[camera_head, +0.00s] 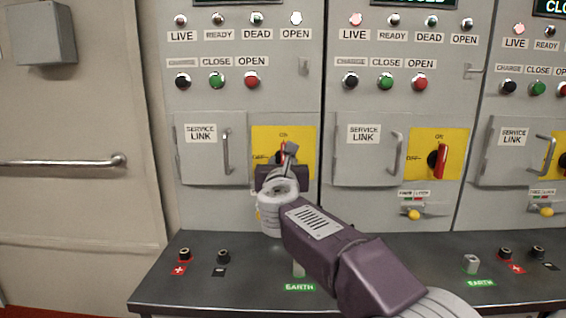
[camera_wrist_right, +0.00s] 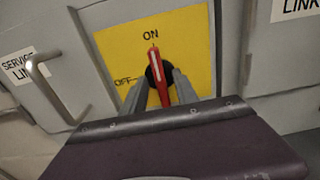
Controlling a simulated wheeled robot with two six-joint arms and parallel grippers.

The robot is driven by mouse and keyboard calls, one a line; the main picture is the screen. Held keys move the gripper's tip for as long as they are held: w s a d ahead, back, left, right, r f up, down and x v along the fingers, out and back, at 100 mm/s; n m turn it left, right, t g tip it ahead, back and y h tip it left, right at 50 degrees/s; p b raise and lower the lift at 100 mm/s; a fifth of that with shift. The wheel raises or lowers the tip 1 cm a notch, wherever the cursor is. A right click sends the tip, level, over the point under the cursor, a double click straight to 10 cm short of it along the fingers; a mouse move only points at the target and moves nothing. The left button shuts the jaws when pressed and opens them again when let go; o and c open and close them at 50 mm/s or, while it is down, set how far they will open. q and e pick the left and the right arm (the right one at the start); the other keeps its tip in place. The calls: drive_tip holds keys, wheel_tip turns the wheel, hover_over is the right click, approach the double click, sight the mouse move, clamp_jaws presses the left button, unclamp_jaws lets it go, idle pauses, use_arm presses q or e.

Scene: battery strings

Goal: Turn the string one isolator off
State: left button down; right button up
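The isolator on the left panel has a yellow plate (camera_head: 304,138) marked ON and OFF. Its red handle (camera_wrist_right: 157,78) points up at ON in the right wrist view. My right gripper (camera_wrist_right: 160,82) has one finger on each side of the handle, with gaps showing, so it looks open around it. In the head view, my right gripper (camera_head: 288,150) covers most of this isolator. Another isolator's red handle (camera_head: 441,160) on the middle panel stands upright, near ON. No string number is readable on the panels. My left gripper is not in view.
Service link doors with handles (camera_head: 226,152) (camera_head: 396,153) stand left of the isolators. A dark shelf (camera_head: 250,285) with terminals and EARTH labels juts out below. Buttons and lamps sit above. A grey wall with a rail (camera_head: 60,163) is at left.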

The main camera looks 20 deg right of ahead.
drive_tip(key=shift+w+d, duration=0.1)
drive_tip(key=shift+w, duration=0.15)
clamp_jaws()
drive_tip(key=shift+n, duration=0.3)
drive_tip(key=n+p, duration=0.1)
drive_tip(key=n, duration=0.2)
drive_tip(key=shift+r+n+p, duration=0.1)
drive_tip(key=shift+n+p, duration=0.2)
drive_tip(key=shift+p, duration=0.1)
drive_tip(key=n+p, duration=0.2)
drive_tip(key=n, duration=0.2)
drive_tip(key=shift+n, duration=0.3)
drive_tip(key=n+p, duration=0.2)
drive_tip(key=n, duration=0.3)
drive_tip(key=shift+p, duration=0.35)
drive_tip(key=shift+n+p, duration=0.9)
drive_tip(key=shift+n, duration=1.1)
drive_tip(key=shift+f, duration=0.2)
